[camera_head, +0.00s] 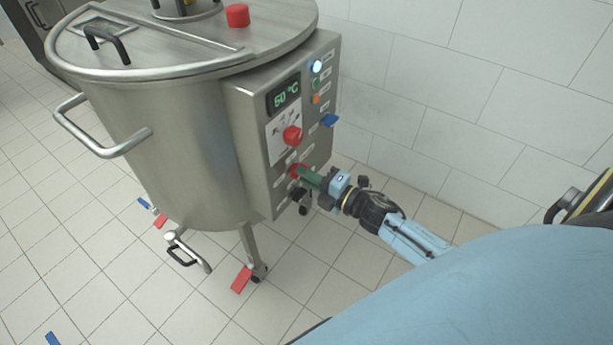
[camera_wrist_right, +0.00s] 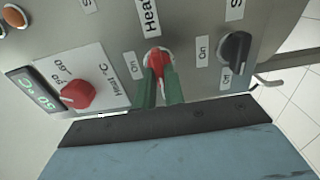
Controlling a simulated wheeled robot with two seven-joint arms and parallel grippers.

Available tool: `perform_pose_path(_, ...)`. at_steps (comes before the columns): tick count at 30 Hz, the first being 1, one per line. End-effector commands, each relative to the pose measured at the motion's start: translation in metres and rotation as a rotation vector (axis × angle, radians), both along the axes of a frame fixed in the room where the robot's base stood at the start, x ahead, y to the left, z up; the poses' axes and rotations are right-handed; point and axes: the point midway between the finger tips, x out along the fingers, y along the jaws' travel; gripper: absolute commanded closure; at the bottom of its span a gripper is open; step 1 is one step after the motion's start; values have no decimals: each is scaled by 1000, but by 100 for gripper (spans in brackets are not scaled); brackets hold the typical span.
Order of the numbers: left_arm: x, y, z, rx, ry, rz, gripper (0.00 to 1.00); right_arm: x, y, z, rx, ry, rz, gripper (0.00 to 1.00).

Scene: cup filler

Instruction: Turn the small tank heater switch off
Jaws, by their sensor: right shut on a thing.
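The small tank (camera_head: 165,140) is a steel vessel with a control box (camera_head: 250,125) on its right side. The red heater switch (camera_wrist_right: 157,60) sits on the panel under a "Heat" label, with an "On" mark beside it. My right gripper (camera_wrist_right: 160,85) has its green fingers shut on this red switch. In the head view the right gripper (camera_head: 304,175) reaches the lower panel from the right, and its fingers partly hide the red switch. My left gripper is in neither view.
A red temperature knob (camera_head: 292,136) and a display reading 50 °C (camera_head: 285,95) are above the switch. A black switch (camera_wrist_right: 237,50) is beside it in the wrist view. A tiled wall (camera_head: 430,90) stands behind.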

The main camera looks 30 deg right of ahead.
Motion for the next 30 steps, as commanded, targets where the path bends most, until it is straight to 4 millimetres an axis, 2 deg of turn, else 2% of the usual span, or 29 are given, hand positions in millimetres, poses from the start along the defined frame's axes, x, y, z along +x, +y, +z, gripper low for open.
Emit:
perform_pose_path(7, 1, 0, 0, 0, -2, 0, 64, 0, 0, 0, -4, -1, 1, 100)
perform_pose_path(8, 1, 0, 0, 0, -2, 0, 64, 0, 0, 0, -4, -1, 1, 85)
perform_pose_path(12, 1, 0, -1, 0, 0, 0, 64, 0, 0, 0, -2, 0, 1, 67)
perform_pose_path(23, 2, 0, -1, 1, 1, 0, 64, -5, -2, -1, -1, 2, 0, 67)
perform_pose_path(25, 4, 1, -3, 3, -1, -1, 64, -12, -5, 0, -1, 4, -1, 67)
perform_pose_path(30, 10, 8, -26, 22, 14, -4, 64, -44, -18, 0, -1, 6, -1, 67)
